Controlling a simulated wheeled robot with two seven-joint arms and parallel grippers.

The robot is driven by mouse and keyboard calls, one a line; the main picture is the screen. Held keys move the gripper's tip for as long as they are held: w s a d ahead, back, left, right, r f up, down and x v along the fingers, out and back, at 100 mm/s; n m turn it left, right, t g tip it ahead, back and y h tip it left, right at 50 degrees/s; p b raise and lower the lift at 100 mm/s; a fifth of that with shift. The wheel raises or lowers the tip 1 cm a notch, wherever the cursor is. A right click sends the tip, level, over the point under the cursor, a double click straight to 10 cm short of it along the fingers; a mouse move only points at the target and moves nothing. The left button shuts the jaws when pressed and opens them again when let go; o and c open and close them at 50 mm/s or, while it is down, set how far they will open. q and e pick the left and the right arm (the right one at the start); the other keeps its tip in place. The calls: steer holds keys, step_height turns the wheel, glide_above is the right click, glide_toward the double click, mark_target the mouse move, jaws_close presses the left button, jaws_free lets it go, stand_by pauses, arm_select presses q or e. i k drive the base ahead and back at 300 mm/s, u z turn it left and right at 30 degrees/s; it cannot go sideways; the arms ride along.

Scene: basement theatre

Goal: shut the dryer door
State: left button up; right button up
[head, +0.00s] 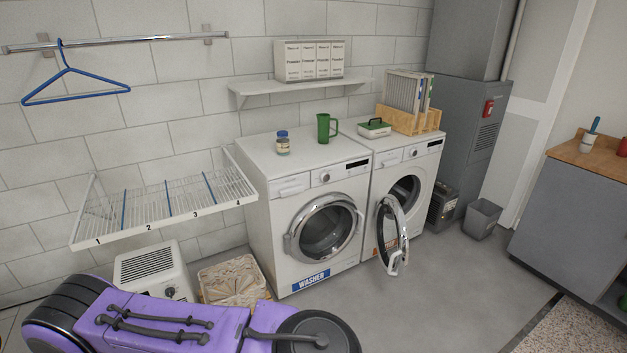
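The dryer (412,155) is the white front-loader on the right, beside the washer. Its round chrome-rimmed dryer door (402,232) stands open, swung out on the left side of the opening and seen at a steep angle. The dark drum opening (405,192) shows behind it. An orange label low on the dryer is partly hidden by the door. Neither of my grippers is in view; a purple link of my arm crosses the lower left, well short of the dryer.
The washer (282,208) has its round door closed. A wicker basket (232,277) and a white heater-like box (150,268) stand left of it. A grey bin (482,218) and grey cabinet (573,205) are at right. The floor before the dryer is clear.

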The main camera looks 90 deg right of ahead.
mark_target(394, 269)
steer(key=z, duration=3.35)
steer(key=k, duration=0.4)
steer(key=u, duration=1.05)
steer(key=i, duration=1.9)
steer(key=z, duration=1)
steer(key=i, duration=0.4)
steer(key=z, duration=0.45)
